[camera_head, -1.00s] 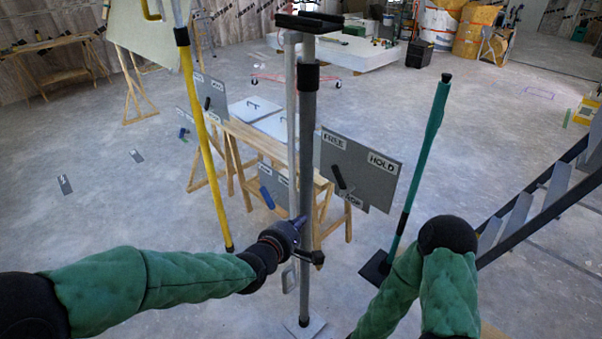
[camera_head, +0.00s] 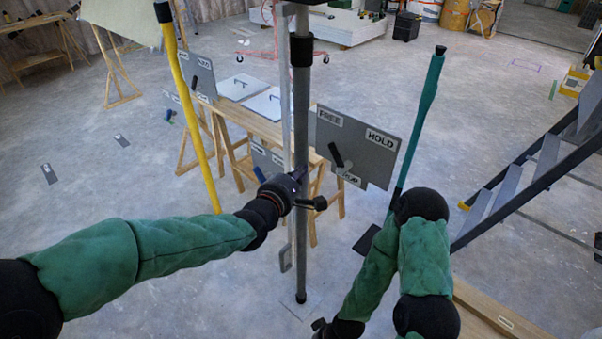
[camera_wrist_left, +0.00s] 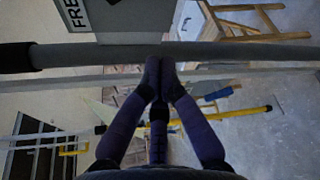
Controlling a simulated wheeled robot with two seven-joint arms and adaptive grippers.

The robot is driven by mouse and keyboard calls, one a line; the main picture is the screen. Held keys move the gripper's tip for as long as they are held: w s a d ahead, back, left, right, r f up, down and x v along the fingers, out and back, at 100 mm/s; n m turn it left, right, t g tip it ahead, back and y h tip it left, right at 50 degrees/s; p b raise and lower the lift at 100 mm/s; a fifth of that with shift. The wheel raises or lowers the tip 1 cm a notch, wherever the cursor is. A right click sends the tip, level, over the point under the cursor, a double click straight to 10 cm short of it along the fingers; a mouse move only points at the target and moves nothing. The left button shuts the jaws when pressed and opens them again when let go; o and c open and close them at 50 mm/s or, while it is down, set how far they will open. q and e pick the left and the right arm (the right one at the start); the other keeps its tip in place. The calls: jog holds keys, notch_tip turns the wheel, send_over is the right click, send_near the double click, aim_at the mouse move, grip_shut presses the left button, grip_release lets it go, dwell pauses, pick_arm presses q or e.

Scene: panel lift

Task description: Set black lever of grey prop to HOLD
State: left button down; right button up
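The grey prop (camera_head: 301,120) stands upright in the middle of the head view. A grey plate (camera_head: 375,165) beside it carries FREE at upper left, HOLD at right and a partly hidden lower label. The black lever (camera_head: 336,155) on the plate tilts up and left, towards FREE. My left gripper (camera_head: 302,174) is at the prop, left of the plate. In the left wrist view its fingertips (camera_wrist_left: 160,68) meet beside the grey pole (camera_wrist_left: 220,52), with nothing visible between them. My right gripper (camera_head: 322,328) is dark and cut off at the bottom edge; its fingers are unclear.
A yellow prop (camera_head: 188,110) stands left and a teal prop (camera_head: 423,115) right. A wooden trestle table (camera_head: 245,122) with plates is behind the grey prop. A dark stepladder (camera_head: 540,165) stands at right.

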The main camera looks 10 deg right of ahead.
aim_at(340, 156)
pick_arm(q)
jog(key=w+d, duration=0.3)
jog(key=d, duration=0.3)
jog(key=shift+w+d+r+b, duration=0.15)
jog(key=shift+w+r+b, duration=0.05)
jog(key=shift+r+b, duration=0.2)
